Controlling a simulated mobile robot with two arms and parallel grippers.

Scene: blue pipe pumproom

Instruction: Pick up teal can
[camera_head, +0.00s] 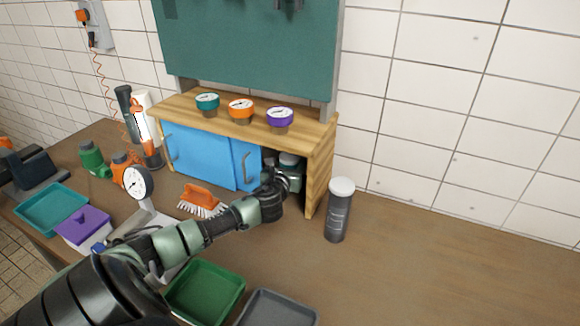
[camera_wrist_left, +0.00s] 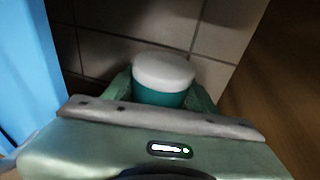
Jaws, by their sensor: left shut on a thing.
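The teal can (camera_wrist_left: 162,80) has a white lid and sits between the fingers of my left gripper (camera_wrist_left: 160,95) in the left wrist view. That gripper is shut on its sides. In the head view my left gripper (camera_head: 289,177) reaches into the open right-hand bay of the wooden cabinet (camera_head: 318,168). The can's pale lid (camera_head: 290,159) shows there just above the fingers; its body is mostly hidden by the gripper. I cannot tell whether the can touches the cabinet floor. My right gripper is not in view.
Blue sliding doors (camera_head: 205,157) close the cabinet's left part. Three gauges, including the purple one (camera_head: 280,117), stand on its top. A grey canister with a white lid (camera_head: 339,209) stands just right of the cabinet. An orange brush (camera_head: 200,199) and green tray (camera_head: 205,291) lie in front.

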